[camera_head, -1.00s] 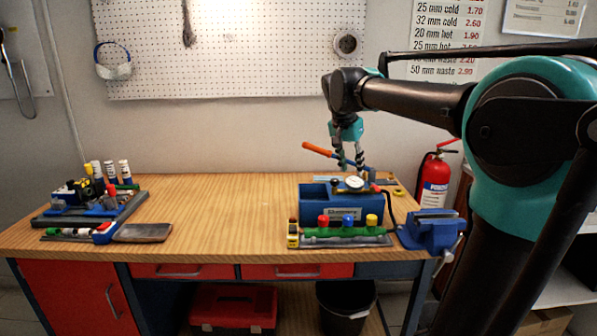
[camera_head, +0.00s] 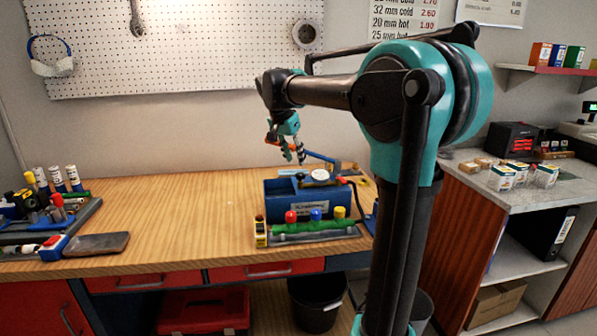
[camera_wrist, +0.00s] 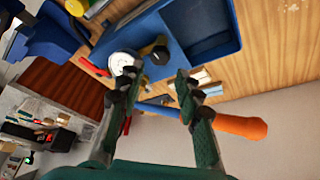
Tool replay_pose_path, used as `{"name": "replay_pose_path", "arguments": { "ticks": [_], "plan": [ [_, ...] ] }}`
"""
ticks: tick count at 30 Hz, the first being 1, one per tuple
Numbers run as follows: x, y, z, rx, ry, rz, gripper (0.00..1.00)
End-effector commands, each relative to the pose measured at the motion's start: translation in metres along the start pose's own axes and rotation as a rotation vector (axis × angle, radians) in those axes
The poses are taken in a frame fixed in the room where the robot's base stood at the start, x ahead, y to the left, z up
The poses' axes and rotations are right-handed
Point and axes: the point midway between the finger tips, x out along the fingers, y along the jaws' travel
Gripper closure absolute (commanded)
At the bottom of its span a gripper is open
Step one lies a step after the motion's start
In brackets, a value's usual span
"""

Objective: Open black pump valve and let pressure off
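The blue test pump (camera_head: 290,205) stands on the wooden bench, with a round white gauge (camera_head: 320,175) on top. In the wrist view, a small black knob (camera_wrist: 160,55), probably the valve, sits beside the gauge (camera_wrist: 122,63) and yellow part. The pump's blue lever (camera_head: 322,157) has an orange handle (camera_wrist: 242,126), partly behind my gripper in the head view. My gripper (camera_head: 295,157) is above the back of the pump. In the wrist view, its fingers (camera_wrist: 157,75) are spread with nothing held; the knob shows beyond the gap, apparently untouched.
A green manifold (camera_head: 312,227) with red, blue and yellow caps lies in front of the pump. A tray of tools (camera_head: 75,218) and a dark flat slab (camera_head: 97,244) are at left. The bench middle (camera_head: 170,215) is clear. A grey counter (camera_head: 515,190) stands at right.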

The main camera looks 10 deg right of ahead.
Motion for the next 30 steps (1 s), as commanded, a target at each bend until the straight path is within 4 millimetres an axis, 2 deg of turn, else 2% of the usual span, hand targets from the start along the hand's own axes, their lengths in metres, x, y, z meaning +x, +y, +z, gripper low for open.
{"name": "replay_pose_path", "arguments": {
  "ticks": [3, 9, 15, 23, 30],
  "plan": [
    [0.024, 0.000, 0.000, 0.002, 0.000, 0.000, 0.65],
    [0.052, 0.000, 0.000, 0.001, 0.000, 0.000, 0.65],
    [0.064, 0.000, 0.000, 0.000, 0.000, 0.000, 0.65],
    [0.065, 0.000, 0.000, 0.000, 0.000, 0.000, 0.65],
    [0.065, 0.000, 0.000, 0.000, 0.000, 0.000, 0.93]
  ]
}}
